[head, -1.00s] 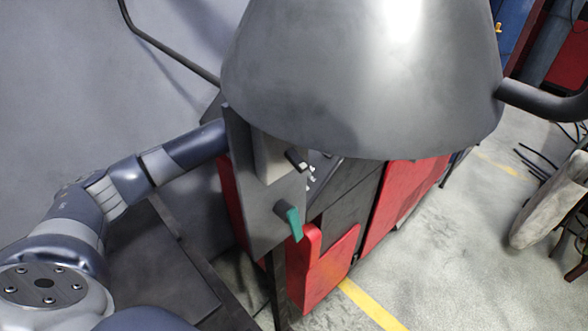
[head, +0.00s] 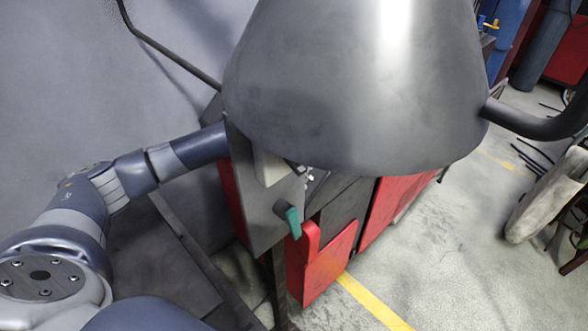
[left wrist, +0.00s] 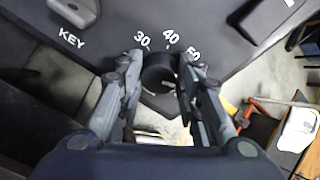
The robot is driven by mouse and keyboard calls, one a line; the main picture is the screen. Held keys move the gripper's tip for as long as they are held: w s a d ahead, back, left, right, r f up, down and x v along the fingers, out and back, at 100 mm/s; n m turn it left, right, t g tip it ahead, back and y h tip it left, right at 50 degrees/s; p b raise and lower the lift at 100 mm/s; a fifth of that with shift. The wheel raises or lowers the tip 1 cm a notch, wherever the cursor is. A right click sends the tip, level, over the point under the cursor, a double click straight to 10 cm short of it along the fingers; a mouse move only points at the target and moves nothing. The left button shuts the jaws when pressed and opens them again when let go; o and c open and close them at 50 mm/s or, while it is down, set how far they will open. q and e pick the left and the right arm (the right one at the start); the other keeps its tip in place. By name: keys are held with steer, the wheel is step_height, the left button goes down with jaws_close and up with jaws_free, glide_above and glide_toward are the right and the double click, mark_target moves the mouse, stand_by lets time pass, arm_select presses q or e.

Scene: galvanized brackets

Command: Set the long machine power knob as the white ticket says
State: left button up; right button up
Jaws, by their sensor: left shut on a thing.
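The power knob (left wrist: 158,72) is dark and round and sits on a dark panel in the left wrist view. White numbers 30, 40 and 50 stand in an arc above it; a further mark at the left is partly covered. My left gripper (left wrist: 159,84) is shut on the knob, one finger on each side. The fingers hide its sides, and I cannot tell which number it points to. In the head view my left arm passes behind a grey panel, and the gripper is hidden there. I cannot make out a white ticket. My right gripper is not in view.
A big grey metal hood (head: 350,90) covers much of the machine. A green lever (head: 292,221) sits on the grey panel (head: 262,222) above red machine parts (head: 322,265). Beside the knob is a lettered KEY panel (left wrist: 70,38).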

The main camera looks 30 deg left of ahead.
arm_select(q)
steer(key=shift+s+f, duration=0.1)
stand_by(0.3)
steer(key=o, duration=1.1)
steer(key=shift+c, duration=0.2)
steer(key=v, duration=1.2)
